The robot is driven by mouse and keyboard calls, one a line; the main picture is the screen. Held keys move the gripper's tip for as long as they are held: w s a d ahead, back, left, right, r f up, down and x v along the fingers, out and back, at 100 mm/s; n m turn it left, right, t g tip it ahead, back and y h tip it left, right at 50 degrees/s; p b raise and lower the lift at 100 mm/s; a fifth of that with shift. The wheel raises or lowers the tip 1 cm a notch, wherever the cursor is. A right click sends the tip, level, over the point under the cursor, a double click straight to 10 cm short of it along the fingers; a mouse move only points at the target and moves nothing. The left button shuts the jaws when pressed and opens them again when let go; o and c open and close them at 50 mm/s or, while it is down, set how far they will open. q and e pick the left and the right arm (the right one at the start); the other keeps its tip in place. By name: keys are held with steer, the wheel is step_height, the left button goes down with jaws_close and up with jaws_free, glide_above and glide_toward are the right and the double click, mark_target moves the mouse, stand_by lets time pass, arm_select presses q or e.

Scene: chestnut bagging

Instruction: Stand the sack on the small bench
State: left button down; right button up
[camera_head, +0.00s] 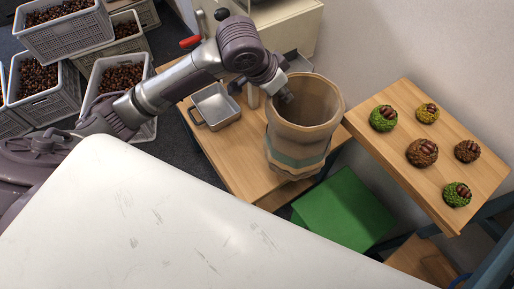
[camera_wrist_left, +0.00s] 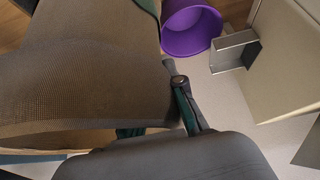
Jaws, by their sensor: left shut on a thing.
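The sack (camera_head: 297,146) is a tan, open-mouthed bag with a grey-green band, and it looks upright and empty at the mouth. It is over the right part of a low wooden bench (camera_head: 238,165); I cannot tell whether its bottom rests on the wood. My left gripper (camera_head: 286,97) reaches in from the left and is shut on the sack's rim. In the left wrist view the sack's brown woven side (camera_wrist_left: 90,65) fills the left, beside a finger of the gripper (camera_wrist_left: 180,92). My right gripper is not in view.
A metal pan (camera_head: 216,105) sits on the bench left of the sack. A green box (camera_head: 345,210) is below right. A wooden board (camera_head: 445,170) holds several chestnut burrs. Chestnut crates (camera_head: 70,45) stand far left. A white surface (camera_head: 150,220) fills the foreground. The wrist view shows a purple bucket (camera_wrist_left: 190,28).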

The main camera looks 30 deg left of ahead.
arm_select(q)
steer(key=shift+w+d+f+m, duration=0.1)
steer(key=shift+w+m, duration=0.1)
steer(key=shift+m, duration=0.3)
steer(key=shift+s+a+f, duration=0.1)
steer(key=shift+a+f, duration=0.15)
steer(key=shift+a, duration=0.05)
steer(key=a+f+p, duration=0.4)
steer(key=a+f, duration=0.6)
steer(key=a, duration=0.1)
steer(key=shift+s+f, duration=0.35)
steer(key=shift+s, duration=0.05)
steer(key=shift+d+f, duration=0.1)
steer(key=c, duration=1.6)
jaws_free()
steer(key=shift+s+f, duration=0.1)
steer(key=shift+f, duration=0.05)
steer(key=o, duration=0.3)
steer(key=shift+o, duration=0.2)
